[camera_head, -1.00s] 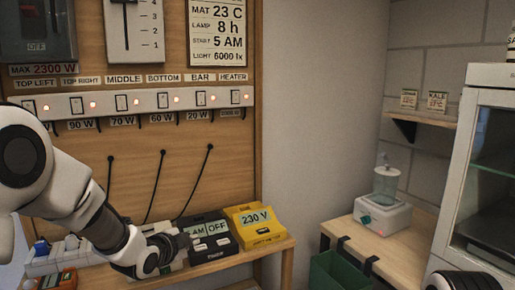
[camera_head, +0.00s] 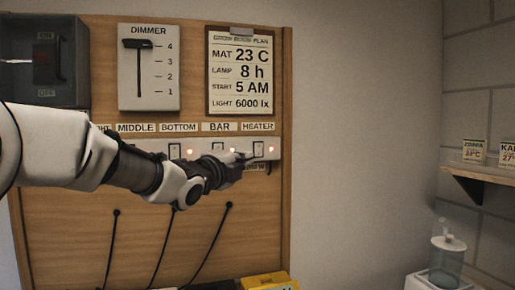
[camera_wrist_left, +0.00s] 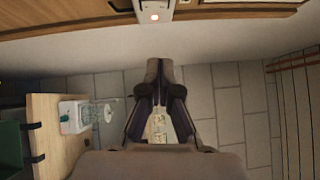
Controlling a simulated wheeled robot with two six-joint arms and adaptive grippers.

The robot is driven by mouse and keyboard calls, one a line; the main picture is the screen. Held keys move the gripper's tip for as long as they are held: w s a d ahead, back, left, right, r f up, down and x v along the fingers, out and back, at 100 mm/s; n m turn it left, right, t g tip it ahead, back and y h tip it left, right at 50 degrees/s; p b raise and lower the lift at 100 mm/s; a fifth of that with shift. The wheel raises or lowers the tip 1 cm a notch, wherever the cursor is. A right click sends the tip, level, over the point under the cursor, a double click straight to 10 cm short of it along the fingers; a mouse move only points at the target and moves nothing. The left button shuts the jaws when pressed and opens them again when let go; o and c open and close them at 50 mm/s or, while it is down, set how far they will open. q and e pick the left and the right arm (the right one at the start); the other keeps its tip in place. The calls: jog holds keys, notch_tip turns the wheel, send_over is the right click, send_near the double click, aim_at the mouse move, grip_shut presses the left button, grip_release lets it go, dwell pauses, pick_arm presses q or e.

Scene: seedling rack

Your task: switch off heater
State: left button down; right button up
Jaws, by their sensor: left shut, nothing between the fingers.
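The heater switch (camera_head: 258,149) is the rightmost one on the white switch strip, under the HEATER label (camera_head: 258,126). A small light (camera_head: 271,149) sits just right of it. In the left wrist view a lit red-orange light (camera_wrist_left: 154,17) shows at the end of the strip. My left gripper (camera_head: 244,157) is shut and empty. Its fingertips are just left of and slightly below the heater switch; I cannot tell whether they touch it. The closed fingers also show in the left wrist view (camera_wrist_left: 160,68). My left arm hides part of the strip. My right gripper is out of view.
The bar switch is close left, its light (camera_head: 232,150) lit. The dimmer (camera_head: 149,68) and the plan clipboard (camera_head: 247,72) hang above. Black cables (camera_head: 207,252) run below. A yellow box (camera_head: 268,281) is at the bottom. The wall right of the panel is bare.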

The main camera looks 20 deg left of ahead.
pick_arm(q)
jog(key=p, duration=0.3)
send_near(262, 145)
jog(key=w+d, duration=0.2)
jog(key=d, duration=0.1)
jog(key=w+p, duration=0.1)
jog(key=w+a+p, duration=0.1)
jog(key=w, duration=0.1)
jog(key=shift+w+a+r+p, duration=0.1)
jog(key=shift+w+r+p, duration=0.1)
jog(key=shift+w+p, duration=0.15)
jog(key=shift+w+a+f, duration=0.1)
jog(key=shift+w+a, duration=0.1)
jog(key=shift+a, duration=0.2)
jog(key=shift+d, duration=0.15)
jog(key=shift+w, duration=0.2)
jog(key=shift+s, duration=0.1)
